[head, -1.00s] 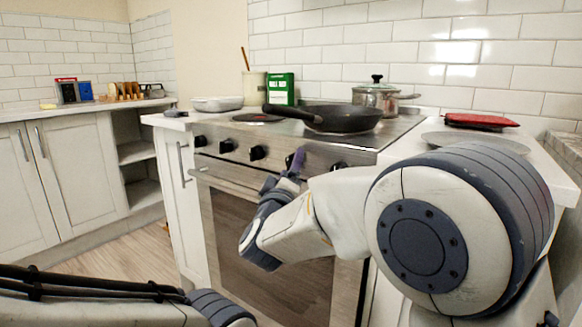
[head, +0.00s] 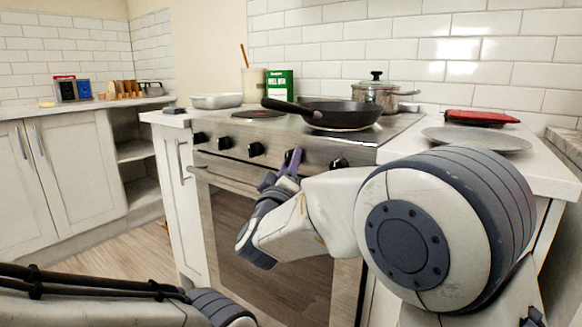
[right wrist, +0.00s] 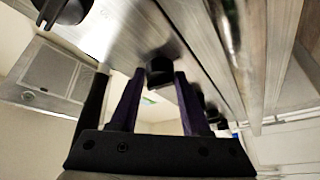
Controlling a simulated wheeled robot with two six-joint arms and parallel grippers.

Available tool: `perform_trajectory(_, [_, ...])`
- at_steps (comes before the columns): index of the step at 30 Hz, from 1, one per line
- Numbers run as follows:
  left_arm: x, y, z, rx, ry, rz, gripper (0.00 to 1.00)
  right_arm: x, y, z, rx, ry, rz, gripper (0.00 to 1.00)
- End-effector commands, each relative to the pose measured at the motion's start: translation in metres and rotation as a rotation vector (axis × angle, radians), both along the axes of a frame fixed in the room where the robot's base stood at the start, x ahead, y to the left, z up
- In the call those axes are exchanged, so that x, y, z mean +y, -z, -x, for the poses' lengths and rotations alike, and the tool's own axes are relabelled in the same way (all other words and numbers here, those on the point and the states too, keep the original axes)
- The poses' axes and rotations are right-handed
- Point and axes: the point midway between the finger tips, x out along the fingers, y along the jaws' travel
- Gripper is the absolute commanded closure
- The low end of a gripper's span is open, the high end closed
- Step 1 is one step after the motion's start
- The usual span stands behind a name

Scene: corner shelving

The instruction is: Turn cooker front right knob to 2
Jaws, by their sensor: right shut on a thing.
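The cooker (head: 232,170) has a row of black knobs along its steel front panel. My right gripper (head: 291,158) is at this panel, shut on the second knob from the right. In the right wrist view this dark knob (right wrist: 160,70) sits between the two purple fingers of my right gripper (right wrist: 157,88). In the head view the fingers hide most of it. The rightmost knob (head: 339,163) is free, beside the gripper. Another free knob (head: 256,149) is to its left. I cannot read any markings around the knobs. My left gripper is out of view.
A black frying pan (head: 340,114) and a steel pot (head: 376,95) stand on the hob. The oven door handle (head: 222,180) runs below the knobs, close to my right gripper. A grey plate (head: 476,139) and a red item (head: 481,117) lie on the right worktop.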

Motion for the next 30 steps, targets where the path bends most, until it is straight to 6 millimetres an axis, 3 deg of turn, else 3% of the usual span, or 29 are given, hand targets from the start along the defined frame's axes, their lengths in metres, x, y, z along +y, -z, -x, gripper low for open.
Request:
perform_trajectory(15, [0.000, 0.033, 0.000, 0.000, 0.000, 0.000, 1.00, 0.005, 0.007, -0.002, -0.276, -0.003, -0.380, 1.00])
perform_trajectory(30, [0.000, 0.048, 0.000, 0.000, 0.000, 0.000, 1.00, 0.010, 0.008, -0.005, -0.555, -0.003, -0.764, 1.00])
